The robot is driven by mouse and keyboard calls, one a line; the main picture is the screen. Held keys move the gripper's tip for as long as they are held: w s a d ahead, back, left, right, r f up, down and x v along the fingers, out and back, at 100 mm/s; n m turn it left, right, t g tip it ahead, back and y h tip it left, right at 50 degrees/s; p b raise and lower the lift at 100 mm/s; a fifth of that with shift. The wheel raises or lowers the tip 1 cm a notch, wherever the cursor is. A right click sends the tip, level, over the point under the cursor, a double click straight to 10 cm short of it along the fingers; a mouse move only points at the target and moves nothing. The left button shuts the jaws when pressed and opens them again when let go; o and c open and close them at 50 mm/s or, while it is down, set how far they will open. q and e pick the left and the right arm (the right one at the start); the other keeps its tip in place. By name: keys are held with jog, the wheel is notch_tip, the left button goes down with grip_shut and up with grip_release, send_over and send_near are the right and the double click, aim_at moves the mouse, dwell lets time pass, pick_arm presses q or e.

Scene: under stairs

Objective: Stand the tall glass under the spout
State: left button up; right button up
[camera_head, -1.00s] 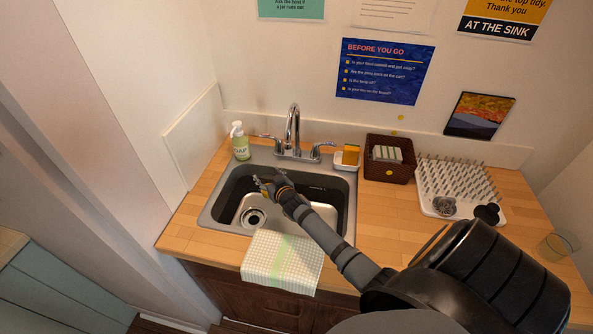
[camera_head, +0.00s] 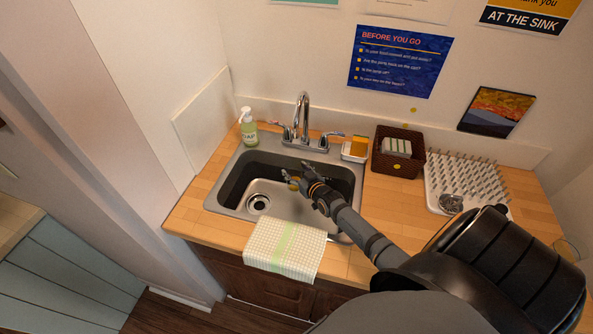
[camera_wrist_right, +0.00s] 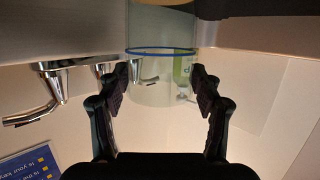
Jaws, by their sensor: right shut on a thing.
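The clear tall glass (camera_wrist_right: 160,88) with a blue ring is between the fingers of my right gripper (camera_wrist_right: 162,82) in the right wrist view. In the head view my right gripper (camera_head: 292,180) is over the sink, in front of the tap and below its spout level; the glass is hard to make out there. The chrome spout (camera_head: 302,110) rises behind the sink and curves forward. The tap also shows upside down at left in the right wrist view (camera_wrist_right: 52,90). My left gripper is out of view.
The sink (camera_head: 234,204) has a drain at its left. A soap bottle (camera_head: 249,128), sponge holder (camera_head: 355,150), brown basket (camera_head: 398,163) and drying rack (camera_head: 437,197) stand along the back. A towel (camera_head: 285,249) hangs over the front. Another glass (camera_head: 568,249) is at far right.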

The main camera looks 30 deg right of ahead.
jog(key=shift+f+b, duration=2.25)
jog(key=shift+f, duration=0.4)
jog(key=shift+f+b, duration=0.5)
jog(key=shift+s+f, duration=0.1)
jog(key=shift+f, duration=0.05)
